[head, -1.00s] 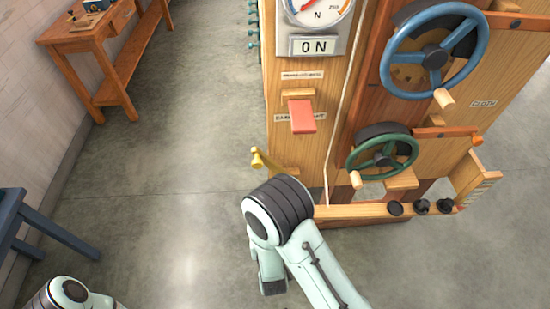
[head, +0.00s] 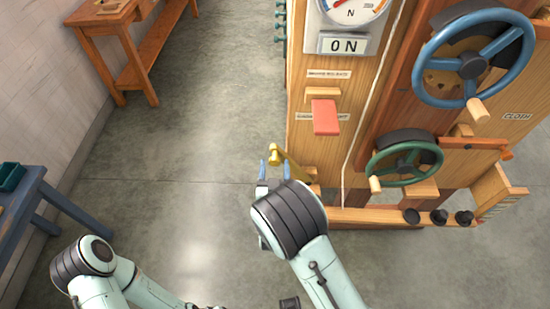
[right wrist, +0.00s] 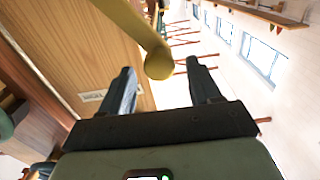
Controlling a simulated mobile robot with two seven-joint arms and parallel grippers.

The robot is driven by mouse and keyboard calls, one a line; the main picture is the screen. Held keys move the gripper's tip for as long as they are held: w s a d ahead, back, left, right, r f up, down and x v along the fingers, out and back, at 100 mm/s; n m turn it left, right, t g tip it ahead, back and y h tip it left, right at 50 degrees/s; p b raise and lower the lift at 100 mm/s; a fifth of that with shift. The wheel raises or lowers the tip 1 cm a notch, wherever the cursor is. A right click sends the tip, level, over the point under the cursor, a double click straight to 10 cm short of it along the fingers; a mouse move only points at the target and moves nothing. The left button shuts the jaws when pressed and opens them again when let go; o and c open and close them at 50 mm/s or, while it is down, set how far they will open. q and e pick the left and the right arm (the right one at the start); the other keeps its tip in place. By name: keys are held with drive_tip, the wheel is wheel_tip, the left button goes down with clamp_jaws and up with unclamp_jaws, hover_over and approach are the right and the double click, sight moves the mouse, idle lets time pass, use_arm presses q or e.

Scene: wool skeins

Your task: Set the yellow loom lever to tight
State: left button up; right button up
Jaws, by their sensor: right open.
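The yellow loom lever (head: 288,163) sticks out from the lower left side of the wooden loom panel (head: 305,103), with its round knob toward the floor side. My right gripper (head: 274,170) is open, with its fingertips close to the knob. In the right wrist view the lever (right wrist: 142,32) comes down from the top, and its knob lies between and just past the open fingers of the gripper (right wrist: 160,84). I cannot tell whether a finger touches it. My left arm shows at the lower left, but its gripper is not clearly seen.
A red paddle (head: 325,116) is on the panel above the lever. A green handwheel (head: 404,163) and a blue handwheel (head: 472,62) stand to the right. A blue-grey table (head: 40,200) is at the left. Open floor lies between.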

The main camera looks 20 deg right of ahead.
drive_tip(key=shift+x, duration=1.45)
clamp_jaws()
drive_tip(key=shift+d, duration=0.1)
